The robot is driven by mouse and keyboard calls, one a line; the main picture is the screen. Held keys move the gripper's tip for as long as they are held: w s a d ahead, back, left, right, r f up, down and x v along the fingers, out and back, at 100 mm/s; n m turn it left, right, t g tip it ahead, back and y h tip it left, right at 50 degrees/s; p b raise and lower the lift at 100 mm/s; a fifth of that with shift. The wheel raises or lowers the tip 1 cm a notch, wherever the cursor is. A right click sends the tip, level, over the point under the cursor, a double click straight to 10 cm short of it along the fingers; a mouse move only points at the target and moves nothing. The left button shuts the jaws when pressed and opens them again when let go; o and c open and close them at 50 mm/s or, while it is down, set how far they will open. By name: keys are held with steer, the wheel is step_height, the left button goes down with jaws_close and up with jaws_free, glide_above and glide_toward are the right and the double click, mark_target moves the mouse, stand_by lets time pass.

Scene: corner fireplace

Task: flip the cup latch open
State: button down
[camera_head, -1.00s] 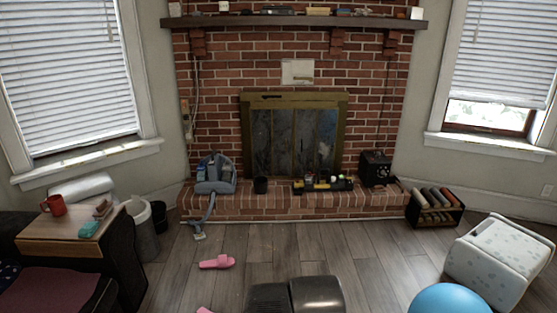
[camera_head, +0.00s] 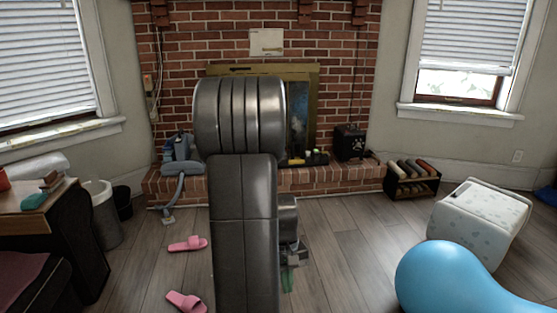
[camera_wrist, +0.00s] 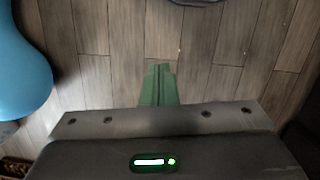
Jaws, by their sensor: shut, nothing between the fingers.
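My gripper (camera_head: 288,279) hangs low over the wooden floor in the head view, partly hidden behind my own arm. Its green fingers (camera_wrist: 159,84) are together and empty in the wrist view, pointing at bare floorboards. A red cup (camera_head: 3,180) shows only in part at the left edge of the head view, on the wooden-topped table (camera_head: 22,222). The gripper is well to the right of it and touches nothing. I cannot make out a latch on the cup or elsewhere.
A blue rounded object (camera_head: 445,280) stands at the right, before a white patterned box (camera_head: 480,215). Pink slippers (camera_head: 187,243) lie on the floor left of my arm. The brick hearth (camera_head: 340,178) crosses the back. Floor is clear between arm and box.

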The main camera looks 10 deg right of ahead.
steer(key=w+d+f+b, duration=0.1)
steer(key=w+f+b, duration=0.4)
steer(key=f, duration=0.7)
steer(key=shift+w+d+f, duration=0.3)
steer(key=shift+w+f, duration=0.05)
steer(key=shift+w, duration=0.35)
